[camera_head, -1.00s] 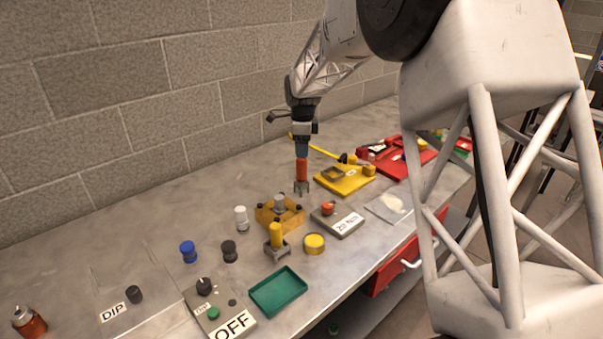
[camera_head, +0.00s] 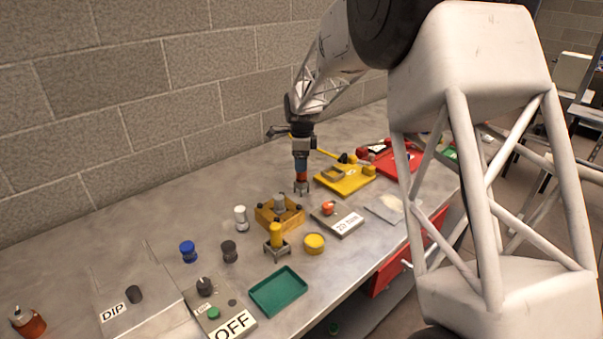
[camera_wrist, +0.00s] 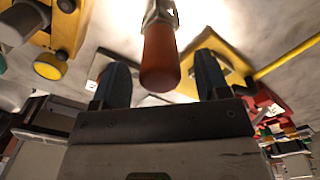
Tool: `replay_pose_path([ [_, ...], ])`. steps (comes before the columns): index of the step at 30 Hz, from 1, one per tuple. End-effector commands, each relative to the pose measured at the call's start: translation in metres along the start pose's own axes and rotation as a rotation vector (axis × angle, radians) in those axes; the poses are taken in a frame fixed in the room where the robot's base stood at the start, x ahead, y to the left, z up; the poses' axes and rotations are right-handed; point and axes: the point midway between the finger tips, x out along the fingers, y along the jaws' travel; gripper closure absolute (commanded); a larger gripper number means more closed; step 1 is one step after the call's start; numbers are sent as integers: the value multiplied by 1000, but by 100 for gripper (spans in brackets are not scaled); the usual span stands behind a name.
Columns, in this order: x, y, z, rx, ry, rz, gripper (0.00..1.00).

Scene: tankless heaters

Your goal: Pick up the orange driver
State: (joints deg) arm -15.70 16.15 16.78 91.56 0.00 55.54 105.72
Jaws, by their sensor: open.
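In the wrist view the orange handle (camera_wrist: 160,62) lies between the two blue fingers of my gripper (camera_wrist: 160,72), with a gap on each side. The jaws are open. The fingers hide the top of the handle in the head view.
A yellow tray (camera_head: 345,180) and a red tray (camera_head: 398,160) lie to the right. A block wall (camera_head: 150,110) rises behind.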

Motion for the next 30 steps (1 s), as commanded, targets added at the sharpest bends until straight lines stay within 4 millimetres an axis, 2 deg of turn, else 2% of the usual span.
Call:
replay_pose_path([
  [3,13,0,0,0,0,1,31],
  [7,21,0,0,0,0,-1,31],
  [24,23,0,0,0,0,-1,31],
  [25,23,0,0,0,0,-1,33],
  [30,23,0,0,0,0,-1,59],
])
